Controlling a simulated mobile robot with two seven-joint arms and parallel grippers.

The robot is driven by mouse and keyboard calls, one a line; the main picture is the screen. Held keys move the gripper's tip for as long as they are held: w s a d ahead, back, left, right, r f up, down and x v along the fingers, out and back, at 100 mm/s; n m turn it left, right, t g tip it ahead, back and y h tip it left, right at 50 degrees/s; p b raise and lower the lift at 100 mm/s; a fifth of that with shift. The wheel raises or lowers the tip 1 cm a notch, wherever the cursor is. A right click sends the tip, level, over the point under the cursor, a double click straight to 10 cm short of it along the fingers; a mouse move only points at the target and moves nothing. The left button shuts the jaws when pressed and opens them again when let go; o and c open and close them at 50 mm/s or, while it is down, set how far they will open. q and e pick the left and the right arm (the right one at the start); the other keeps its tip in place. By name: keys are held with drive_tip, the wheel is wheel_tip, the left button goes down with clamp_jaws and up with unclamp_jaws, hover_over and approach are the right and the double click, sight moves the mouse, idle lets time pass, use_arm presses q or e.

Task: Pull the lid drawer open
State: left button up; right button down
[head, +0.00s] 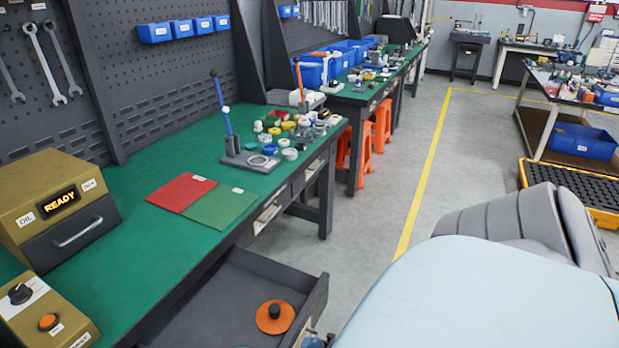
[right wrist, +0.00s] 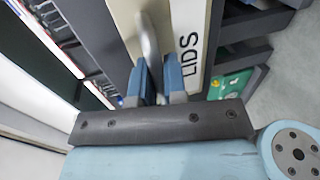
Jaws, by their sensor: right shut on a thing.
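The lid drawer (head: 222,298) stands pulled out from under the green bench in the head view. An orange lid (head: 275,317) with a black knob lies inside it. In the right wrist view the drawer's cream front (right wrist: 185,62) carries the label "LIDS" and a grey metal handle (right wrist: 149,42). My right gripper (right wrist: 155,80) has its blue fingers on either side of this handle and is shut on it. The drawer front's outer face is mostly hidden in the head view. My left gripper is in neither view.
The green bench (head: 130,235) holds an olive "READY" oil box (head: 55,205), a control box (head: 45,312), red and green mats (head: 181,192) and a lever press (head: 225,120) beside small parts. My pale blue arm covers the lower right. Grey floor (head: 380,185) is clear beyond the drawer.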

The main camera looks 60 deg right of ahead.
drive_tip(key=c, duration=1.2)
unclamp_jaws()
drive_tip(key=v, duration=1.3)
drive_tip(key=shift+s+p, duration=0.35)
drive_tip(key=shift+r, duration=0.15)
drive_tip(key=shift+s, duration=0.1)
